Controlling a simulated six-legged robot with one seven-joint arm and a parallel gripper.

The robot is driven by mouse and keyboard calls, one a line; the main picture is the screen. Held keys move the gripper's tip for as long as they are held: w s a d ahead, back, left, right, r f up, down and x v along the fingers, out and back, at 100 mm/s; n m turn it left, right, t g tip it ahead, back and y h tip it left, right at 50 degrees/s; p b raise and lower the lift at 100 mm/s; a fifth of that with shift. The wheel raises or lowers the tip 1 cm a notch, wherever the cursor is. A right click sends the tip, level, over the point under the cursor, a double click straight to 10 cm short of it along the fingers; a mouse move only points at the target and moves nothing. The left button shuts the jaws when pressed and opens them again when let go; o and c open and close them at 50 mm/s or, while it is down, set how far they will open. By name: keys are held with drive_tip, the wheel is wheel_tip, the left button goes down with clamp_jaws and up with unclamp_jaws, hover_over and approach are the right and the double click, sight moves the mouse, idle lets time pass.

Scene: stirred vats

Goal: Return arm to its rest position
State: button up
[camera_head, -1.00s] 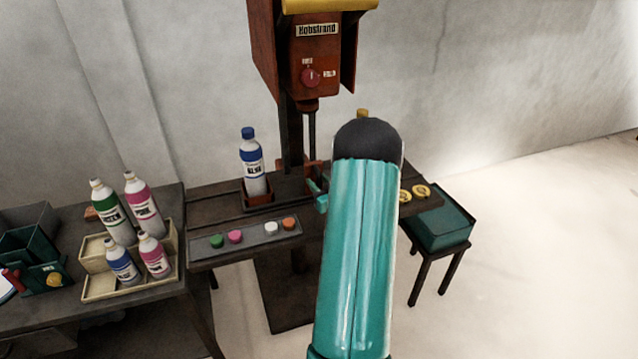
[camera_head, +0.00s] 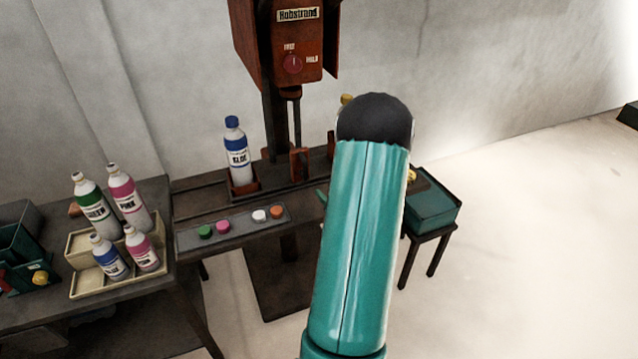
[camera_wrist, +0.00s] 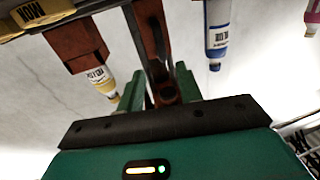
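My teal arm with a dark rounded joint (camera_head: 375,118) stands raised in front of the bench in the head view. It hides most of my gripper there; only a small teal bit shows left of the arm. In the wrist view my gripper (camera_wrist: 160,92) has its two green fingers apart. A rust-coloured post (camera_wrist: 150,35) shows between and beyond them, and I see nothing held.
The rust press (camera_head: 290,50) stands behind the arm, with a blue-capped bottle (camera_head: 237,158) on its left. Several bottles fill a cream rack (camera_head: 92,286) at left. A strip of coloured caps (camera_head: 235,232) lies in front. A teal box (camera_head: 432,210) sits on a stool at right.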

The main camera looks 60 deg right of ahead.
drive_tip(key=shift+s+a, duration=0.25)
drive_tip(key=shift+s, duration=0.3)
drive_tip(key=w+a+r+n+g, duration=0.1)
drive_tip(key=w+a+r+g, duration=0.1)
drive_tip(key=w+r, duration=0.4)
drive_tip(key=w+a+r+g+y, duration=0.1)
drive_tip(key=w+a+r+g, duration=0.1)
drive_tip(key=w+a+r, duration=0.45)
drive_tip(key=w+a+r+g, duration=0.2)
drive_tip(key=a+r, duration=0.1)
drive_tip(key=a, duration=0.6)
drive_tip(key=s+a+r+n+g+y, duration=0.1)
drive_tip(key=s+a+y, duration=0.1)
drive_tip(key=s+a, duration=0.3)
drive_tip(key=s+a+r+n+g+y, duration=0.1)
drive_tip(key=s+a, duration=0.5)
drive_tip(key=a, duration=0.8)
drive_tip(key=s+a+r+n+g+y, duration=0.1)
drive_tip(key=s+a+r+g+y, duration=0.2)
drive_tip(key=a, duration=0.6)
drive_tip(key=shift+s+a+n, duration=0.3)
drive_tip(key=shift+s+n, duration=0.1)
drive_tip(key=shift+s, duration=0.75)
